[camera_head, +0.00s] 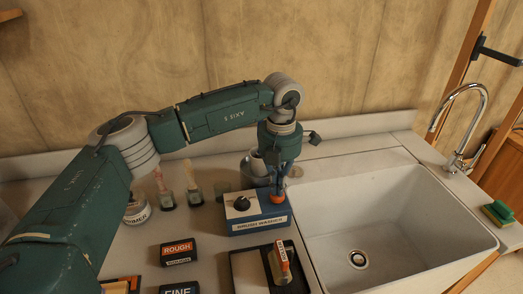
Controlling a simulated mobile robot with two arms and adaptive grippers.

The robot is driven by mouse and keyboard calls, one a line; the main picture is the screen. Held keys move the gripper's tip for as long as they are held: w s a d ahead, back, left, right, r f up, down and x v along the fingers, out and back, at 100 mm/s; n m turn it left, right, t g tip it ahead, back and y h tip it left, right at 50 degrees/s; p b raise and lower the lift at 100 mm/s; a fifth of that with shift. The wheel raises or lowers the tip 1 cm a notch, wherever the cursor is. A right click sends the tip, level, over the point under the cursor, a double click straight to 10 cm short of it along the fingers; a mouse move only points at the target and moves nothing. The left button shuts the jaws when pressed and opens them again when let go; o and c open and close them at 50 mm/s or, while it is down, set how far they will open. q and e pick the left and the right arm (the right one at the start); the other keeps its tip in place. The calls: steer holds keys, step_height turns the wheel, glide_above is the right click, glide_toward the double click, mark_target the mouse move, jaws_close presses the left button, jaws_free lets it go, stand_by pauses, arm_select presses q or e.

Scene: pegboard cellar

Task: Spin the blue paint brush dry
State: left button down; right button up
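My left gripper (280,178) points down over the right part of a blue-and-white box (243,212). The box has a black knob on top and a front label that seems to read "brush washer". Something slim and bluish shows between or beside the fingertips, just above a round orange part (277,198) on the box top. I cannot tell whether it is the blue brush or part of the gripper, nor whether the fingers are closed. A grey round pot (251,166) stands behind the box, partly hidden by the gripper. My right gripper is not in view.
Two brushes (192,184) stand upright on the left, near a primer can (138,212). Blocks marked "rough" (179,252) and "fine" (180,289) lie in front. A red-labelled item (281,262) lies on a dark tray (249,270). The white sink (390,225) is right.

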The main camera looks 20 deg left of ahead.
arm_select(q)
steer(key=shift+r+p, duration=0.9)
steer(key=shift+r, duration=0.85)
steer(key=shift+r+p, duration=1.65)
steer(key=shift+r, duration=1.35)
